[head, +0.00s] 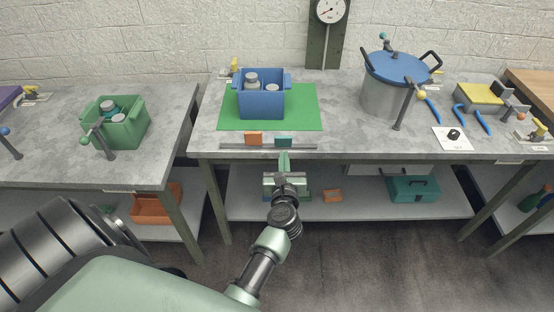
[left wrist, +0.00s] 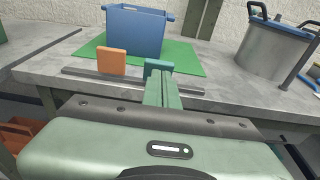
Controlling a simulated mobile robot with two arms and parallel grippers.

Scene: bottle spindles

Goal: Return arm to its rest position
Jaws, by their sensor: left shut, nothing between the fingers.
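My left gripper (head: 284,160) is shut and empty at the front edge of the middle table, in front of the teal block (head: 283,141). In the left wrist view its closed fingers (left wrist: 161,88) point toward the same teal block (left wrist: 153,65); I cannot tell whether they touch it. The teal block and an orange block (head: 253,138) stand on a thin metal rail (head: 230,147) along the table's front. The orange block also shows in the left wrist view (left wrist: 111,61). My right gripper is not in view.
Behind the rail, a blue crate (head: 261,105) with several bottles stands on a green mat (head: 306,120). A pot (head: 385,97) with a blue lid stands to the right. A green crate (head: 132,131) stands on the left table (head: 50,160). Open floor lies below my arm.

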